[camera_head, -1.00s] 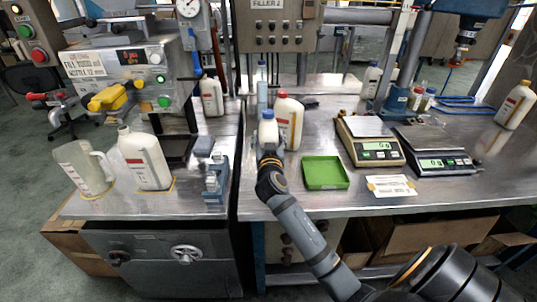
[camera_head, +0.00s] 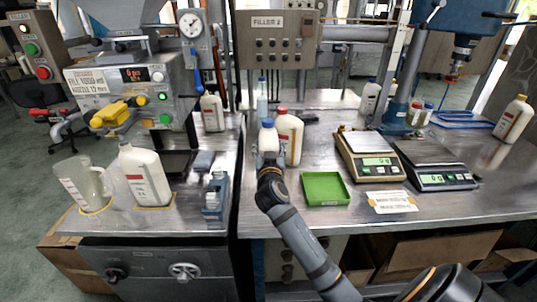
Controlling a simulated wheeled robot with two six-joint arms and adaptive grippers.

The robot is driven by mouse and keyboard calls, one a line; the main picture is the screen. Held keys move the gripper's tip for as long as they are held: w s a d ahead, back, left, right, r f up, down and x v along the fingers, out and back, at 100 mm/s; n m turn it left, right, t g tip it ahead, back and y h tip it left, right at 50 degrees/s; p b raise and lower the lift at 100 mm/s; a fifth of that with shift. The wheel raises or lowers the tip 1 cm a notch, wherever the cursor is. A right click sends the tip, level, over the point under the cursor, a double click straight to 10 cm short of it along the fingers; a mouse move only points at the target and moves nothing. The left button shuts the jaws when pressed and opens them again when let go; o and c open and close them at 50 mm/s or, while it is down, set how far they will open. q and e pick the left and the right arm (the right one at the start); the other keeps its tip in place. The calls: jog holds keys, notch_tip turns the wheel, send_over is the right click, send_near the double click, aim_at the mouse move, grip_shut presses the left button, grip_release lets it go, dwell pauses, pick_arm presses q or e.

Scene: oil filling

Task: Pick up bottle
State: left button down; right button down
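A white bottle with a blue cap (camera_head: 268,138) is upright at the tip of my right gripper (camera_head: 268,163), near the left edge of the right bench. The fingers are mostly hidden behind the wrist, but the bottle moves along with the gripper, so it looks gripped. The bottle's base is hidden. A larger white bottle with a red cap (camera_head: 290,136) stands close behind it to the right. Another large white bottle (camera_head: 145,174) stands on the left bench. My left gripper is not in view.
A green tray (camera_head: 325,188) lies to the right of the gripper, with two scales (camera_head: 369,155) (camera_head: 434,166) beyond it. A clear jug (camera_head: 82,184) stands at left. A filling machine (camera_head: 135,90) and a control panel (camera_head: 277,38) rise behind. A narrow gap separates the benches.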

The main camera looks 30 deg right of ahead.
notch_tip(320, 180, up, 16)
jog(key=p, duration=0.1)
jog(key=shift+f, duration=0.15)
